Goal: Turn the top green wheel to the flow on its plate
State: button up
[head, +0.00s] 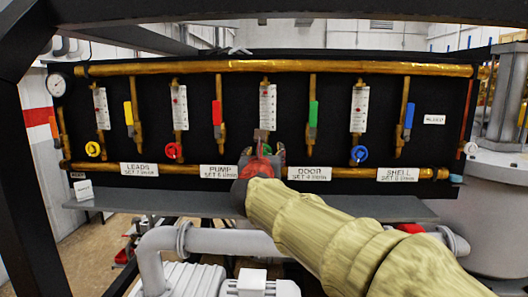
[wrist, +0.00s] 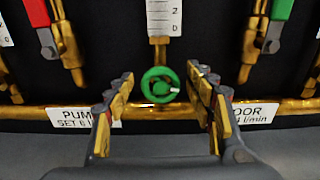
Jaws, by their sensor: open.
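The green wheel (wrist: 160,84) sits at the foot of a clear flow tube with a scale (wrist: 164,16), in the middle of the wrist view. A white mark shows on its face. My gripper (wrist: 160,76) is open, its fingers to the left and right of the wheel, with gaps on both sides. I cannot tell how deep the fingertips reach. In the head view my gripper (head: 264,152) mostly hides the wheel, and the tube (head: 267,104) stands above. The DOOR plate (head: 309,174) is right of the wheel; its number looks like 4 l/min. The flow reading is too small to tell.
A red lever (head: 217,113) and a green lever (head: 313,113) hang on pipes either side of the tube. A red wheel (head: 173,150) and a blue wheel (head: 359,154) are farther out. A gold pipe (wrist: 210,109) runs just below; a grey shelf (head: 150,203) lies under the panel.

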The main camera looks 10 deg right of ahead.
jog(key=shift+c, duration=1)
jog(key=c, duration=1)
jog(key=shift+o, duration=0.2)
